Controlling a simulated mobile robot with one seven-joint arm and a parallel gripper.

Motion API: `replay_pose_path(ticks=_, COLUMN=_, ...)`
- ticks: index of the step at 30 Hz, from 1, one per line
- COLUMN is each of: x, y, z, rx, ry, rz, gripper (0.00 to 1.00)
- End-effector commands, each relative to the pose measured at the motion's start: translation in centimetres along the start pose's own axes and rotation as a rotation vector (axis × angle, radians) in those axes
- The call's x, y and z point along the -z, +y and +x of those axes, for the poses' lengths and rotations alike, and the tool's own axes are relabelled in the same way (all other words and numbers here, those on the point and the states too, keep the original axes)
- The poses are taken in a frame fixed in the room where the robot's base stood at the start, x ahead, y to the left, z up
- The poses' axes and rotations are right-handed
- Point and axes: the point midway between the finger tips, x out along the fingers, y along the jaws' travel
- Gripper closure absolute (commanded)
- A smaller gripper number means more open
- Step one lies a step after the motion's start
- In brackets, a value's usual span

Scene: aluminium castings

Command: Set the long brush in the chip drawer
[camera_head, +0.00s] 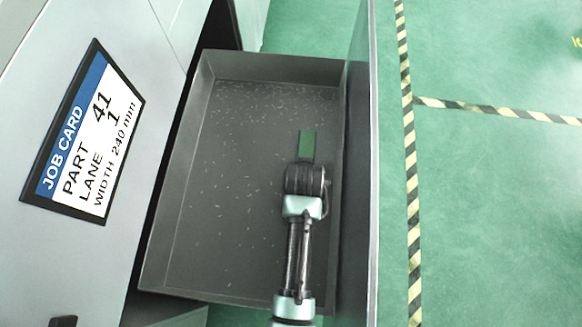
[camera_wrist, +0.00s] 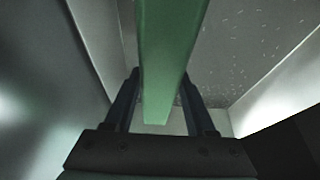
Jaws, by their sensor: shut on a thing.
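The long brush shows as a green bar (camera_head: 307,145) beyond my gripper in the head view, and as a long green bar (camera_wrist: 168,50) between the two dark fingers in the wrist view. My gripper (camera_wrist: 160,97) is shut on it. The chip drawer (camera_head: 215,190) is a pulled-out grey tray with pale chips scattered over its floor. My gripper and the brush are over the right part of the drawer, near its right wall. The gap between brush and drawer floor cannot be told. My gripper hides part of the brush in the head view.
The drawer's tall front panel (camera_head: 360,200) stands along its right side. A job card (camera_head: 85,135) reading part 41, lane 1, width 240 mm is on the grey cabinet face at left. Green floor with striped tape (camera_head: 411,180) lies to the right. The drawer's left part is clear except for chips.

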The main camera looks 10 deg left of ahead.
Motion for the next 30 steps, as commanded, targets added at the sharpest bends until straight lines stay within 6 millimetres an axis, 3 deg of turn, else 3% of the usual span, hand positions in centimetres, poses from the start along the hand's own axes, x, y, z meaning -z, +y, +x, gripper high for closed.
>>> replay_pose_path(ticks=1, x=-0.7, y=0.0, z=1.4, rx=0.000, ry=-0.003, rz=0.000, gripper=1.00)
replay_pose_path(ticks=4, x=-1.4, y=0.0, z=3.2, rx=0.000, ry=-0.002, rz=0.000, gripper=1.00)
replay_pose_path(ticks=11, x=-2.1, y=0.0, z=5.0, rx=0.000, ry=-0.001, rz=0.000, gripper=1.00)
replay_pose_path(ticks=18, x=-3.4, y=0.0, z=8.0, rx=0.000, ry=-0.001, rz=0.000, gripper=1.00)
replay_pose_path(ticks=30, x=-3.5, y=0.0, z=8.4, rx=0.000, ry=0.000, rz=0.000, gripper=1.00)
